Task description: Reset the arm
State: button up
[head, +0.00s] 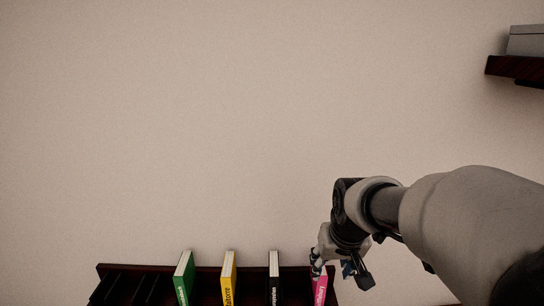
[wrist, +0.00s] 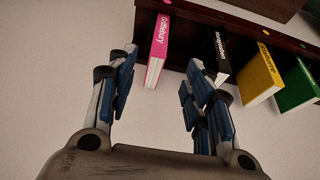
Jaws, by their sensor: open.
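My gripper (wrist: 160,92) is open in the wrist view, with two blue-padded fingers spread apart and nothing held between them. A pink book (wrist: 158,48) stands in the dark rack beyond the fingertips, lying between their lines of sight but apart from them in that view. In the head view my gripper (head: 338,268) is at the lower right, beside and partly in front of the pink book (head: 320,289). My arm reaches in from the right edge.
The dark rack (head: 118,269) also holds a green book (head: 184,279), a yellow book (head: 228,281) and a black book (head: 274,281). Empty slots show at its left end. A dark wall shelf (head: 515,69) with a grey box (head: 526,40) is at upper right. The wall between is bare.

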jog(key=s+f+b, duration=0.2)
jog(key=s+b, duration=0.1)
jog(key=s, duration=1)
jog(key=s+f+b, duration=0.3)
jog(key=s, duration=0.9)
jog(key=shift+s, duration=0.35)
